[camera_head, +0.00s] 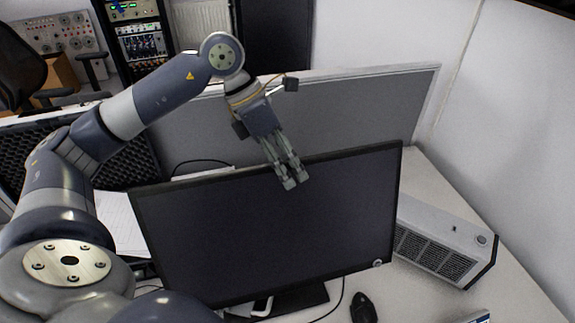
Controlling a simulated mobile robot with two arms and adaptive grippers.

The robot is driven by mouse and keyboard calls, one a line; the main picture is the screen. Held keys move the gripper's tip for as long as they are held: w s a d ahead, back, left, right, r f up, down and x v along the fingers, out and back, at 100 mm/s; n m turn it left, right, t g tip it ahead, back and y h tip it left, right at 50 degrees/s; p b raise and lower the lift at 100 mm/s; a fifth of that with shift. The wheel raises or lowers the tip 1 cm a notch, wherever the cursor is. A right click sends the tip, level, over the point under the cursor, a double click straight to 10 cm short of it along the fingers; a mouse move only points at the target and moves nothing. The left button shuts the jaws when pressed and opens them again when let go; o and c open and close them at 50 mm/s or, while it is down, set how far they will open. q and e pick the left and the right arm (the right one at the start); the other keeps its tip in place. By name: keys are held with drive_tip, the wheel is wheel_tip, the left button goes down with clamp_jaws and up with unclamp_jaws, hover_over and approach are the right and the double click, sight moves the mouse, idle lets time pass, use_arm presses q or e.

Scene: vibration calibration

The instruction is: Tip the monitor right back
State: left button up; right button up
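A large black monitor (270,235) stands on the white desk in the middle of the head view, its dark screen facing me. Its stand base (300,298) shows below the lower edge. My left gripper (290,183) hangs down over the monitor's top edge, near the middle. Its fingertips overlap the upper part of the screen in the picture. The fingers lie close together, with a narrow gap between them and nothing visible in it. I cannot tell whether they touch the monitor. My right gripper is not in view.
A grey partition (350,110) stands behind the monitor. A white vented box (440,240) sits to its right, and a black mouse (363,308) lies in front. Cables run near the stand. A white wall (520,130) closes off the right side.

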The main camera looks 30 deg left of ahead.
use_arm(q)
drive_tip(key=v, duration=1.2)
